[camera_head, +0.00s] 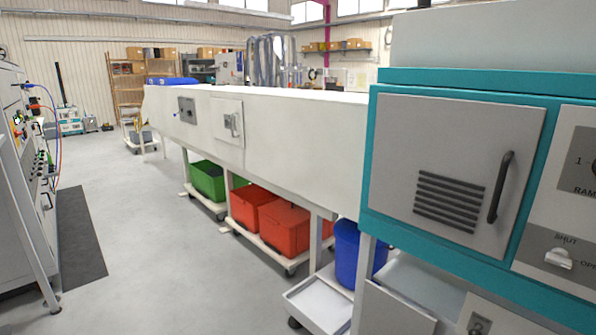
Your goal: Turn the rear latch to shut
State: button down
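A latch knob (558,259) sits on a grey plate at the right edge of the view, on the teal-framed machine. "SHUT" is printed above it, and a word starting "OPE" stands to its right, cut off by the frame. The pale knob looks roughly level, but I cannot tell for certain which mark it points to. A second small knob (479,326) on a pale plate shows at the bottom edge, partly cut off. I cannot tell from this view which is the rear latch. My gripper is not in view.
The machine's grey door (455,150) has a dark vertical handle (501,187). A long white cabinet (300,120) runs back to the left, with red bins (285,228), a green bin (207,178) and a blue bin (346,250) below.

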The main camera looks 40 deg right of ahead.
aim_at(558, 257)
jog(key=z, duration=1.85)
